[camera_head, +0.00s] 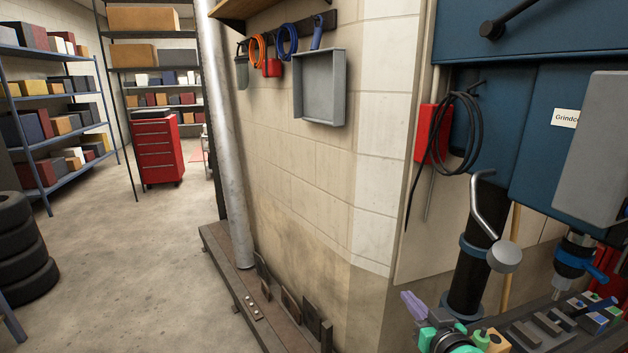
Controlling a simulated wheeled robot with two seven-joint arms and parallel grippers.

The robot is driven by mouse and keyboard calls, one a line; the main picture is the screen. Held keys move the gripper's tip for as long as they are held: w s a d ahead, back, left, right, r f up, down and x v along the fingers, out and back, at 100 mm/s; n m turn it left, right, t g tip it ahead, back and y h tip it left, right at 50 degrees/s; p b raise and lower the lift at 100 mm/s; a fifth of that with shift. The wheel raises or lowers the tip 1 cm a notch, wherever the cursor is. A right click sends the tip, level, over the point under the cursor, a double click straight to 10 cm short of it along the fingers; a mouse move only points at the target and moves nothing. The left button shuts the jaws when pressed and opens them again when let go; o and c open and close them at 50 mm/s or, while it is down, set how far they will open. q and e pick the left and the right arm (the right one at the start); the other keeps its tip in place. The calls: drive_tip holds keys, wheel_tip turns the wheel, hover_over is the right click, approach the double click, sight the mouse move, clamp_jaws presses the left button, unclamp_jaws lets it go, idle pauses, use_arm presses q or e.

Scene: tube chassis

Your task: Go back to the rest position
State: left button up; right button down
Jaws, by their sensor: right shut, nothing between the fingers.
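My right gripper (412,304) shows at the bottom edge, right of centre, as a small lavender part beside teal and dark parts. It is shut and holds nothing. It is at the left of the machine's work table, and the lower part of the arm is cut off by the frame. My left gripper is out of view.
A blue machine (545,130) with a dark column (473,270) and a cluttered work table (545,330) fills the right side. A block wall (300,180) and steel post (229,130) stand mid-view. Tyres (22,255), shelves (60,165) and a red cabinet (157,150) flank open floor.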

drive_tip(key=s+d+f+n+g+h, duration=0.1)
drive_tip(key=s+f+g, duration=0.5)
drive_tip(key=s+f, duration=0.5)
drive_tip(key=s+d+f+g+h, duration=0.1)
drive_tip(key=s+f+g, duration=0.55)
drive_tip(key=s, duration=0.75)
wheel_tip(320, 180, down, 22)
drive_tip(key=s+r, duration=0.1)
drive_tip(key=s+d+f+g, duration=0.2)
drive_tip(key=s+d+f, duration=0.1)
drive_tip(key=s+f, duration=1.4)
drive_tip(key=shift+s, duration=0.4)
